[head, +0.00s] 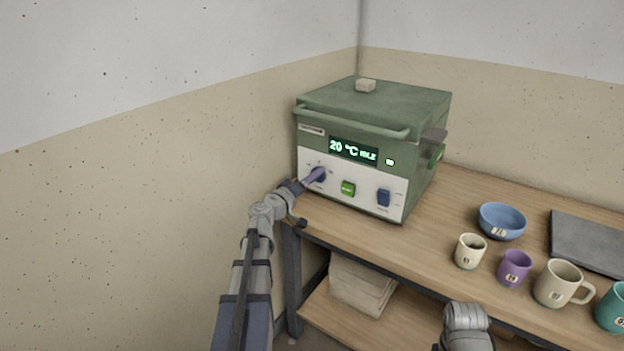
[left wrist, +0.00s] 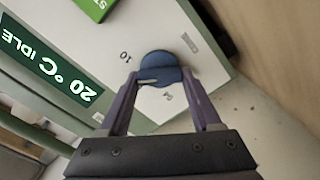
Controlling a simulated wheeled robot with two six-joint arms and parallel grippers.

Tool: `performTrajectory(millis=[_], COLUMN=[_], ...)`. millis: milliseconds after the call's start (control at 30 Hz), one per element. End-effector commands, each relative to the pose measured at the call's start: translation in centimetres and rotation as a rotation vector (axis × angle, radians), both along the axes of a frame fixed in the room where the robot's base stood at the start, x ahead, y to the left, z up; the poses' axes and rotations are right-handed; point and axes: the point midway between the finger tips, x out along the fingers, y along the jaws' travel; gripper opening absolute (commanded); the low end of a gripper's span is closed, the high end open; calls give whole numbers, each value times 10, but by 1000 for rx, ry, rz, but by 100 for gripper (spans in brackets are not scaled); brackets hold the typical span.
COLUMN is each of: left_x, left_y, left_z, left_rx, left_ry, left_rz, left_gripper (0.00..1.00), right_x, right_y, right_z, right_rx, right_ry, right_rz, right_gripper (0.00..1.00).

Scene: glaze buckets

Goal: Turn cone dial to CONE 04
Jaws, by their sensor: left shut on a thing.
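The green kiln (head: 375,115) stands on the table's left end, with a white control panel on its front. Its display (head: 352,151) reads 20 °C IDLE. The blue cone dial (head: 319,173) is at the panel's left; in the left wrist view the dial (left wrist: 158,68) sits between my fingers, with a "10" mark beside it.
A green button (head: 348,188) and a second blue knob (head: 383,197) are right of the dial. A blue bowl (head: 502,221), several cups and a dark slab (head: 590,242) are on the table's right. A pale stack (head: 361,285) lies on the lower shelf. A wall is close on the left.

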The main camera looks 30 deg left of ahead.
Motion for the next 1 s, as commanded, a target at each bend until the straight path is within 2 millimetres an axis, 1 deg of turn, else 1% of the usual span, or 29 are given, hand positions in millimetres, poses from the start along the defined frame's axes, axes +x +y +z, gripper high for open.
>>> performTrajectory(millis=[1000], left_x=[0], left_y=[1], left_z=[-5], left_rx=[-963], left_ry=[76], left_rz=[1], left_gripper=[9], right_x=[0], right_y=[0], right_z=[-5], right_rx=[0], right_ry=[0], right_rz=[0], right_gripper=[50])
